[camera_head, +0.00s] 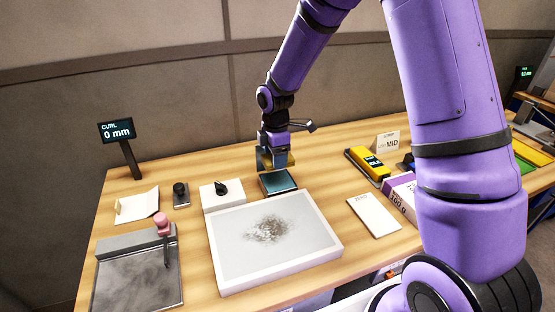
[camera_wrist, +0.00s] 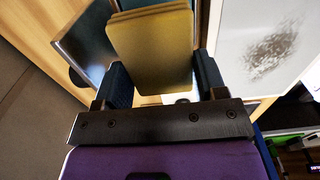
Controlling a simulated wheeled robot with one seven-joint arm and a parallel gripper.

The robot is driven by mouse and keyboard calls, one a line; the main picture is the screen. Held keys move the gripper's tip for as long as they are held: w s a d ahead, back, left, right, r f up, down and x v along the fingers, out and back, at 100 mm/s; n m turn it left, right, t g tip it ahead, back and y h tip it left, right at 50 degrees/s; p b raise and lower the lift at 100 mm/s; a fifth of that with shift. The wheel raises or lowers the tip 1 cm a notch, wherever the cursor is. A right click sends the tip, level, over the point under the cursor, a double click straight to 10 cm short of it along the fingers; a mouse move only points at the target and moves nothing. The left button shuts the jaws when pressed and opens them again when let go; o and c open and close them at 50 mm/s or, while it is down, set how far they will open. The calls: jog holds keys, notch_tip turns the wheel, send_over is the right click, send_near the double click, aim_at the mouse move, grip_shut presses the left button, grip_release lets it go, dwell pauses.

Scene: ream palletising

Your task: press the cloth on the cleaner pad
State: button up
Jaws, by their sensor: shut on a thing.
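My gripper (camera_head: 276,158) is shut on a folded mustard-yellow cloth (camera_head: 263,160). In the wrist view the cloth (camera_wrist: 152,48) is a layered block between the two dark fingers. The cleaner pad (camera_head: 278,183) is a teal square in a dark frame on the table, behind the white-framed panel. The gripper and cloth are at the pad's back edge in the head view, seemingly above it; I cannot tell whether they touch. In the wrist view what looks like the pad (camera_wrist: 84,38) shows to the left of the cloth, partly hidden by it.
A white-framed panel (camera_head: 225,268) with a dark smudge lies in front. A white box with a black knob (camera_head: 222,193) stands left of the pad. A yellow device (camera_head: 367,163), a white sheet (camera_head: 373,214) and a purple-and-white ream (camera_head: 402,192) lie right. A display (camera_head: 117,131) reads "CURL 0 mm".

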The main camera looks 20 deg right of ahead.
aim_at(276, 182)
jog(key=shift+f, duration=2.9)
jog(key=shift+f, duration=0.55)
jog(key=shift+r, duration=3.5)
